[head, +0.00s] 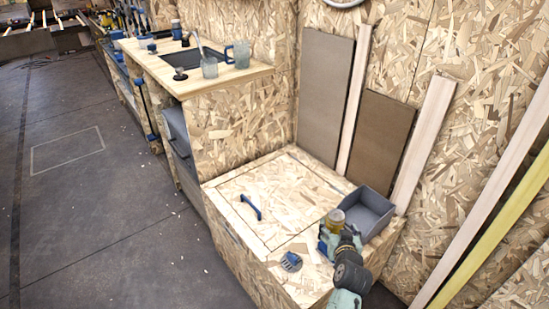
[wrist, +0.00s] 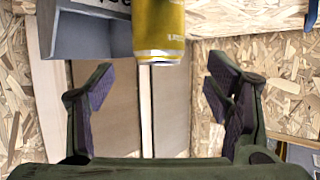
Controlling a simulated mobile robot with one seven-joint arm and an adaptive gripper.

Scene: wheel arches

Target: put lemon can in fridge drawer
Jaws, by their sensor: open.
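The lemon can (head: 337,217), yellow with a pale top, is at the right part of the wooden box, beside the grey bin. In the wrist view the yellow can (wrist: 159,30) shows at the top centre, cut off by the frame edge. My gripper (head: 331,239) is close to the can on its near side. In the wrist view its fingers (wrist: 163,82) are spread wide, with clear gaps to either side of the can and no contact visible. I cannot tell which part is the fridge drawer; an open grey front (head: 177,132) shows at the kitchen unit's side.
The grey bin (head: 375,199) stands close to the can's right. A blue round item (head: 291,262) and a hatch with a blue handle (head: 250,207) are on the box top. Boards lean on the wall behind. The counter (head: 234,82) holds cups. The floor at left is clear.

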